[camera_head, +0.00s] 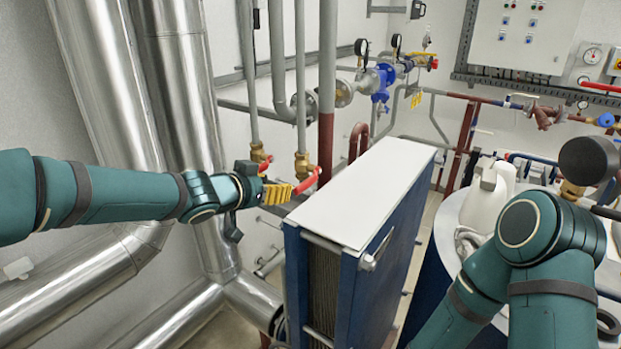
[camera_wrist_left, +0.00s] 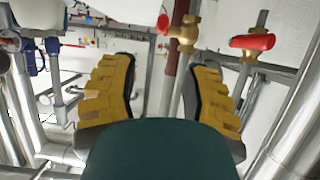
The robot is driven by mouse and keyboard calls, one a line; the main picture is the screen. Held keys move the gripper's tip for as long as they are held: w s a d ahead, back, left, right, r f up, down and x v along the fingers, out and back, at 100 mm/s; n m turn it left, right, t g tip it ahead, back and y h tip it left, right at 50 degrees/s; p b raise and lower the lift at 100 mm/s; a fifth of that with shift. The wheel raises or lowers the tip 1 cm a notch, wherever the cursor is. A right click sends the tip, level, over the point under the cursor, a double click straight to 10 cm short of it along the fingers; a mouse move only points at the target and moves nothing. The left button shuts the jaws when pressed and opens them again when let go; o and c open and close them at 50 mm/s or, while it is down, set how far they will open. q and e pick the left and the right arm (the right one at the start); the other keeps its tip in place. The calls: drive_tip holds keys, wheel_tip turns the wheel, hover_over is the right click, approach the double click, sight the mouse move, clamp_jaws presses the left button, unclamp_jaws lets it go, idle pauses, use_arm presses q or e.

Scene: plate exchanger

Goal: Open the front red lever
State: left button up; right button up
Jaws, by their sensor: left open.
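Two red levers sit on brass valves on vertical pipes by the wall. The nearer lever (camera_head: 309,182) slants down toward the exchanger's top edge; in the left wrist view it shows almost end-on (camera_wrist_left: 163,24). The other lever (camera_head: 265,165) is farther left, partly hidden by my arm; it also shows in the left wrist view (camera_wrist_left: 252,41). My left gripper (camera_head: 285,192) is open, its yellow fingers close beside the nearer lever. In the left wrist view this lever appears beyond the open gap between the fingers (camera_wrist_left: 165,75). Contact cannot be told. My right gripper does not show.
The blue plate exchanger (camera_head: 368,280) with a white top (camera_head: 365,190) stands just right of my left gripper. Large silver pipes (camera_head: 180,80) stand behind my left arm. A blue tank (camera_head: 435,265) is at right, near my right arm. A control cabinet (camera_head: 520,35) hangs behind.

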sight(301, 184)
use_arm(q)
drive_tip(key=b+x, duration=0.2)
drive_tip(key=x, duration=0.9)
drive_tip(key=shift+w+d+f, duration=0.15)
drive_tip(key=shift+w+f, duration=0.15)
drive_tip(key=shift+f, duration=0.05)
drive_tip(key=shift+w+d+f, duration=0.25)
drive_tip(key=shift+w+d, duration=0.1)
drive_tip(key=shift+w, duration=0.2)
drive_tip(key=shift+o, duration=0.3)
drive_tip(key=shift+s, duration=0.1)
clamp_jaws()
